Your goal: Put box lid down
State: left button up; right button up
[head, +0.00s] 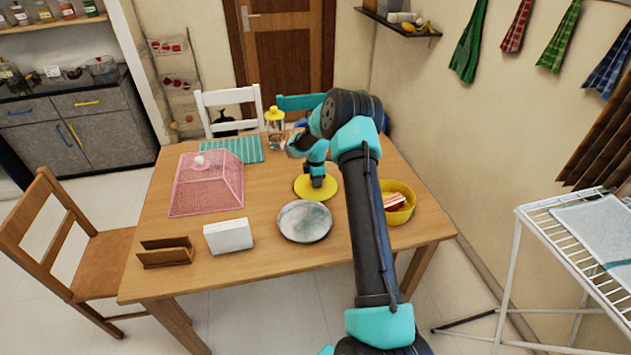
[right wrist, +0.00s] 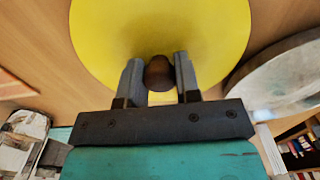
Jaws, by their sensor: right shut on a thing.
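The lid (head: 303,190) is a flat, round yellow disc with a brown knob. My right gripper (head: 317,181) is above it, pointing down at the tabletop. In the right wrist view the brown knob of the lid (right wrist: 105,40) sits between the two fingers of my right gripper (right wrist: 159,68), which is shut on it. The lid looks flat and level, at or just above the wooden table (head: 265,265). I cannot tell whether it touches the wood. A yellow round box (head: 408,212) stands open to the right, with reddish items inside. My left gripper is not in view.
A grey-white plate (head: 305,221) lies close in front of the lid. A pink mesh cover (head: 205,185), white napkins (head: 229,235) and a wooden holder (head: 165,251) are to the left. A yellow-capped bottle (head: 275,132) stands behind. Bare wood lies between cover and lid.

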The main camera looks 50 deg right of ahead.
jog(key=shift+f, duration=0.3)
jog(key=o, duration=0.9)
jog(key=shift+o, duration=0.2)
jog(key=shift+r, duration=0.1)
notch_tip(320, 180, up, 12)
dwell(0.6)
